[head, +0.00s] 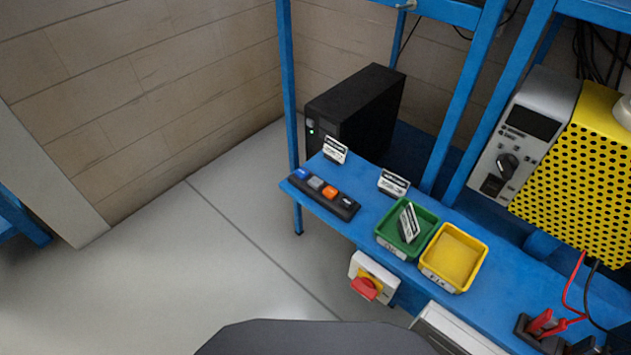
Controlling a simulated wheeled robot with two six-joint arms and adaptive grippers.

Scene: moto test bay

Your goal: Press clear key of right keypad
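One small black keypad (347,206) lies at the left front corner of the blue bench in the head view. It has a row of keys: blue, grey, orange and a dark one with pale marking. The key labels are too small to read, so I cannot tell which is the clear key. I cannot tell whether this is the right keypad; no other keypad is clear in view. Neither of my grippers is in view.
A blue bench (505,262) holds a green tray (428,223) with a labelled card in it, a yellow tray (453,257) and two more cards. A red rotary switch (366,288) sits on the front. A yellow perforated box (575,165) stands right. Floor at left is clear.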

